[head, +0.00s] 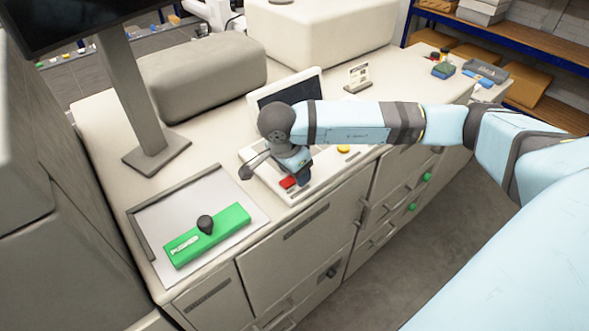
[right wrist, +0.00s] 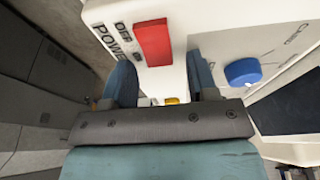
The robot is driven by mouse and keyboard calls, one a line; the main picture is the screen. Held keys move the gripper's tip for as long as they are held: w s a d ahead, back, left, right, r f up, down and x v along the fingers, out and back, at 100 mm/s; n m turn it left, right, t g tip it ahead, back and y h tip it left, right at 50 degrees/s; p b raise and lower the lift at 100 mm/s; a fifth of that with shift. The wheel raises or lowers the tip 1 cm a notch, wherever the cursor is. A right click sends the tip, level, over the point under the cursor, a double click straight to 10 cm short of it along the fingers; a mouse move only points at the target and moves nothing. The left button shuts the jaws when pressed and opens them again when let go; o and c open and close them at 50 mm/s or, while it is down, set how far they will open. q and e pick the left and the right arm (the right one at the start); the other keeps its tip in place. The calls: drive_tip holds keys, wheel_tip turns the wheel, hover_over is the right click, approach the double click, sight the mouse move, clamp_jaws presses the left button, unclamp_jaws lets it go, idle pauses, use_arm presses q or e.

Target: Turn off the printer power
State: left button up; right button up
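The printer's control panel (head: 322,176) is a pale sloped console on the counter, with a dark screen (head: 290,92) behind it. A red power switch (head: 288,183) sits near its front left corner. In the right wrist view the red switch (right wrist: 154,42) is beside the printed words "POWER" and "OFF". My right gripper (head: 303,178) is low over the panel, just right of the red switch. In the right wrist view its two fingers (right wrist: 162,78) are apart with nothing held between them; whether they touch the panel is unclear. My left gripper is out of view.
A blue knob (right wrist: 242,72) is right of the switch in the wrist view. A yellow button (head: 343,148) is farther right on the panel. A green block with a black knob (head: 232,225) lies on a tray (head: 152,216) at left. A monitor stand (head: 135,100) rises behind.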

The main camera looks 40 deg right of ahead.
sight(284, 183)
drive_tip(key=b+v, duration=0.2)
drive_tip(key=v, duration=1.1)
drive_tip(key=shift+r, duration=0.4)
